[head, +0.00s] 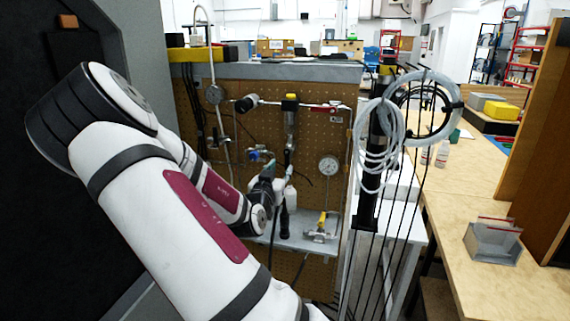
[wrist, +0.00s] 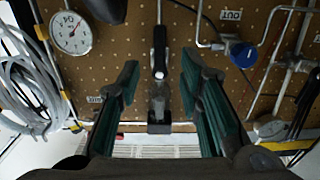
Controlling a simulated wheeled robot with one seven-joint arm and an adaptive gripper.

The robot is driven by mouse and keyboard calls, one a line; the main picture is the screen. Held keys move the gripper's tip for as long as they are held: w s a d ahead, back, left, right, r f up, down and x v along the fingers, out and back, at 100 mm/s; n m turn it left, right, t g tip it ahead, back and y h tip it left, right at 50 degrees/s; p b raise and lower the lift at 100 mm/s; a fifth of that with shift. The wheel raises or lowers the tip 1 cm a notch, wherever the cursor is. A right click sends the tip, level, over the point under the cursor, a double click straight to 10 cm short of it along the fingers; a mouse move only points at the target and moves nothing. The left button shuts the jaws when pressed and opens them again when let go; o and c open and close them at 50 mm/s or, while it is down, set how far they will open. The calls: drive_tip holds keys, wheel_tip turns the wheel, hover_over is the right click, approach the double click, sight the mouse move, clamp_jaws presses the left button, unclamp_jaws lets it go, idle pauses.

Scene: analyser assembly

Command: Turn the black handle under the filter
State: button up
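In the wrist view, which shows the board upside down, an upright line of fittings runs between my fingers. It has a black elongated part (wrist: 159,42), a pale shiny end below that, a greyish translucent body (wrist: 158,98) and a dark block (wrist: 159,127). The black part looks like the handle and the translucent body like the filter, but I cannot be sure. My gripper (wrist: 158,75) is open, with one teal-padded finger on each side of this line and visible gaps to both. In the head view, my gripper (head: 268,182) is at the board, partly hidden by my arm.
The perforated board (head: 325,125) carries a pressure gauge (head: 329,165), a blue valve knob (wrist: 243,55) and metal tubing. A grey shelf (head: 325,226) holds a yellow-handled valve. Coiled hoses (head: 375,150) hang on a black post at the right. A wooden bench (head: 470,185) stands farther right.

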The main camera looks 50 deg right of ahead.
sight(287, 161)
drive_tip(key=shift+x, duration=3.15)
clamp_jaws()
